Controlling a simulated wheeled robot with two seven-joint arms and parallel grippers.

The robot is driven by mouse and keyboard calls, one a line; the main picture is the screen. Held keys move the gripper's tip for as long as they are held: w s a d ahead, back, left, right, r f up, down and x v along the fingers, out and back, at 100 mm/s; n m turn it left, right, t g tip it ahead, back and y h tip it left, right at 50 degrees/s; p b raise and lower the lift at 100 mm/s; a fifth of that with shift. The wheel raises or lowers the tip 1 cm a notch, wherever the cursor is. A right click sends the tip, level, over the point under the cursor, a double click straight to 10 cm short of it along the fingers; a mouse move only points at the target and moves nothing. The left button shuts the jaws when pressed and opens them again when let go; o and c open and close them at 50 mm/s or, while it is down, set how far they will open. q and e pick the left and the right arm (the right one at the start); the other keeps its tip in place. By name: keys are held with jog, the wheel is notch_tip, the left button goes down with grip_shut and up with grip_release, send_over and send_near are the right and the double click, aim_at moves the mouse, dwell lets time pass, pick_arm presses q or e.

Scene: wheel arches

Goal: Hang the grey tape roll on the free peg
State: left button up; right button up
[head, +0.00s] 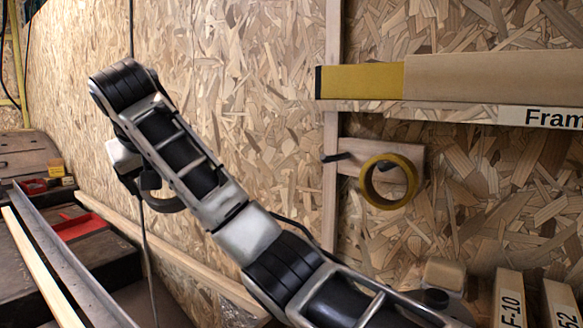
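A peg board (413,158) is fixed to the chipboard wall. Its left black peg (337,157) is bare. A yellow-brown tape roll (368,187) hangs on the peg to the right. My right arm comes in from the lower right and crosses to the upper left. What looks like my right gripper (150,180) is at the left behind my arm links, its fingers mostly hidden. A dark grey curved piece (165,204) just below it looks like part of the grey tape roll; the rest is hidden. I cannot tell how it is held. My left gripper is not in view.
A shelf (450,107) with a long yellow-ended piece (360,81) runs above the pegs. A wall post (331,190) stands left of them. Labelled boards (509,300) stand lower right. A bench with red trays (79,226) is at left.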

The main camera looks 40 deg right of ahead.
jog(key=d+r+m+h, duration=0.1)
jog(key=d, duration=0.1)
jog(key=s+d+r+m+t+h, duration=0.1)
jog(key=d+r+h, duration=0.1)
jog(key=shift+s+r, duration=0.1)
jog(key=s+d+m+h, duration=0.3)
jog(key=d+h, duration=0.1)
jog(key=d, duration=0.1)
jog(key=m+g+h+p, duration=0.2)
jog(key=m+g+h, duration=0.5)
jog(key=g, duration=0.1)
send_near(324, 162)
jog(key=s, duration=0.2)
jog(key=shift+w+d+b, duration=0.15)
jog(key=shift+w+d, duration=0.35)
jog(key=shift+d, duration=1.3)
jog(key=shift+w+d+b, duration=0.15)
jog(key=shift+w+d, duration=0.35)
jog(key=shift+d, duration=1.25)
jog(key=shift+w+d+b, duration=0.15)
jog(key=shift+w+d, duration=0.35)
jog(key=shift+d, duration=1.3)
jog(key=shift+w+d+f, duration=0.15)
jog(key=shift+d+f, duration=0.3)
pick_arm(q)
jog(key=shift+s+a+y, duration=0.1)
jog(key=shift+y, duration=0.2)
pick_arm(e)
jog(key=shift+d+f, duration=0.1)
jog(key=shift+f, duration=0.05)
